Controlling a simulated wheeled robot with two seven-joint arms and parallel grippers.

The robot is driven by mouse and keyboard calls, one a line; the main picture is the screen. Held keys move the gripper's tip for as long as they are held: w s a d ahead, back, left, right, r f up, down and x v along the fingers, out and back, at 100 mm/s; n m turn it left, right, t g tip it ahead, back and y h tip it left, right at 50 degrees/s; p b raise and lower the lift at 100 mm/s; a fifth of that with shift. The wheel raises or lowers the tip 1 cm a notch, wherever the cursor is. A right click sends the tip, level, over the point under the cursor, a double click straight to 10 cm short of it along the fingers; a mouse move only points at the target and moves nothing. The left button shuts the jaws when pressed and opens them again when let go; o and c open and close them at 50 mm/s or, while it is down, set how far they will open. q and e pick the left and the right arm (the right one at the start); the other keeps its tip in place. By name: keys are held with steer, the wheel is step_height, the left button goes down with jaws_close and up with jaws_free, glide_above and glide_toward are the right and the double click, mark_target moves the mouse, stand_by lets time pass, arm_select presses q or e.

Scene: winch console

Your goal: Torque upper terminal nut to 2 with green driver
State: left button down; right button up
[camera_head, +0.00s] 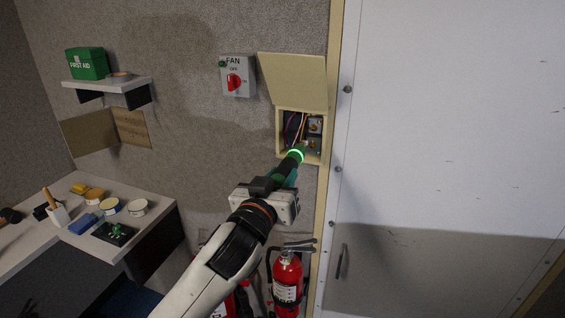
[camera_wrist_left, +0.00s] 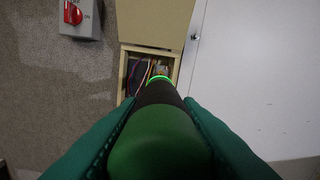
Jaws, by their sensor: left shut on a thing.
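My left gripper (camera_head: 278,181) is shut on the green driver (camera_head: 291,163), a dark tool with a lit green ring near its front. In the left wrist view the driver (camera_wrist_left: 160,135) lies between the two teal fingers and points into the open terminal box (camera_head: 281,148). The upper terminal nut (camera_head: 315,125) shows inside the box at the right, above a second terminal (camera_head: 311,143). The driver's front end is at the lower part of the box opening. Whether its tip touches anything is hidden. My right gripper is not in view.
The box lid (camera_head: 293,78) is raised above the opening. A FAN switch box (camera_head: 237,77) is on the wall to the left. A white door (camera_head: 440,120) is at the right. A fire extinguisher (camera_head: 288,278) stands below. A bench (camera_head: 160,210) with several items is at left.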

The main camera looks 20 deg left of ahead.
mark_target(294, 157)
arm_select(q)
steer(key=shift+r, duration=0.3)
steer(key=w, duration=0.4)
steer(key=shift+w+f+b, duration=0.1)
steer(key=shift+b, duration=0.2)
steer(key=shift+w+d, duration=0.1)
steer(key=shift+w, duration=0.9)
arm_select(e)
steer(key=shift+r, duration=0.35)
arm_select(q)
steer(key=shift+w+p, duration=0.5)
steer(key=shift+w, duration=0.4)
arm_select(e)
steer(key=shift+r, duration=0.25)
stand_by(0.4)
arm_select(q)
steer(key=shift+w+p, duration=0.15)
steer(key=shift+p, duration=1)
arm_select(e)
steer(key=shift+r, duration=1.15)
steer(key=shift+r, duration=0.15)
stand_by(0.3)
